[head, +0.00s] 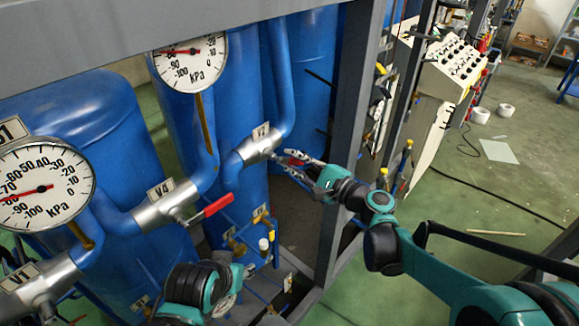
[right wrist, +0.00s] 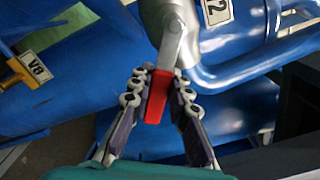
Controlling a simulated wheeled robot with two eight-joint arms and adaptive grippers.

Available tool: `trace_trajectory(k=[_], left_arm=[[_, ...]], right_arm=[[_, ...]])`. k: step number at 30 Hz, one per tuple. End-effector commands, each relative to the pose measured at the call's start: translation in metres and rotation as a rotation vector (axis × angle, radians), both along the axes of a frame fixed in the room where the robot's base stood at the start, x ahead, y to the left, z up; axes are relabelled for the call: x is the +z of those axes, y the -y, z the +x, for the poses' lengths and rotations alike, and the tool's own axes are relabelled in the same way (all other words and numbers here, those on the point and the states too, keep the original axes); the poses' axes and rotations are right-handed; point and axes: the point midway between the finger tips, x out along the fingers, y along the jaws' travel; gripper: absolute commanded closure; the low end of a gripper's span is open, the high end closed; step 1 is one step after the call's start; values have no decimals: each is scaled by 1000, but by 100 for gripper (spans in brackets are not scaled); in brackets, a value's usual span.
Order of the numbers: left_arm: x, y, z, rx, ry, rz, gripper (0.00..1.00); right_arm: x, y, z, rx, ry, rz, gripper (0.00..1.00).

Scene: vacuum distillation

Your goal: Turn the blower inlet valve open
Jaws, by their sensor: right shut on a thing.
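A silver valve body sits on a blue pipe near the middle of the head view (head: 257,147) and at the top of the right wrist view (right wrist: 163,14). Its red-gripped lever (right wrist: 156,98) points down and toward me in the wrist view. My right gripper (head: 288,163) is at this lever, its fingers on both sides of the red grip and shut on it; they also show in the wrist view (right wrist: 158,84). In the head view the fingers mostly hide the lever. My left arm shows at the bottom centre; its fingers are not clear.
Valve V4 (head: 165,208) with a red lever (head: 205,211) and valve V1 (head: 38,287) are at the left. Two kPa gauges (head: 190,62) (head: 42,185) stand above the pipes. A grey frame post (head: 345,130) is close beside my right gripper. The floor at right is mostly open.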

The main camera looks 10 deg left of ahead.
Motion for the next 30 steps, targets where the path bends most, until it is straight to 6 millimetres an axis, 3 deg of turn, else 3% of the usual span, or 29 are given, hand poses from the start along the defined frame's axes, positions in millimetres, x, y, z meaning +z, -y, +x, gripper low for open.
trace_trajectory(k=[15, 30], left_arm=[[4, 0, 0, 0, 0, 0, 60], [6, 0, 0, 0, 0, 0, 60]], right_arm=[[22, 5, 7, 0, 336, -224, 100], [28, 5, 8, 1, 438, -292, 100]])
